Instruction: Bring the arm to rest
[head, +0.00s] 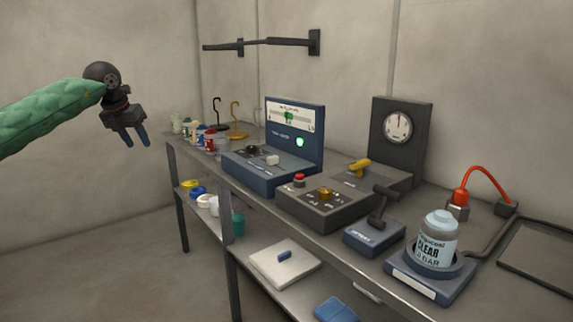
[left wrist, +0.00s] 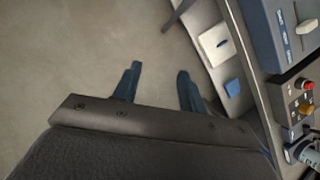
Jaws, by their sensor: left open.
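My left gripper (head: 134,138) is at the upper left of the head view, at the end of my green-sleeved arm. It hangs in the air to the left of the workbench, with its blue fingers pointing down. The fingers are apart with nothing between them. In the left wrist view the two fingers (left wrist: 159,90) show spread over bare floor, with the bench off to the right. My right gripper is in neither view.
The workbench (head: 385,270) carries a blue meter unit (head: 295,128), a grey control box (head: 325,205), a gauge panel (head: 390,135) and a labelled jar (head: 436,243). Its lower shelf holds a white lidded box (head: 270,268). A wall rail (head: 265,43) hangs above. The floor (head: 110,250) at left is clear.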

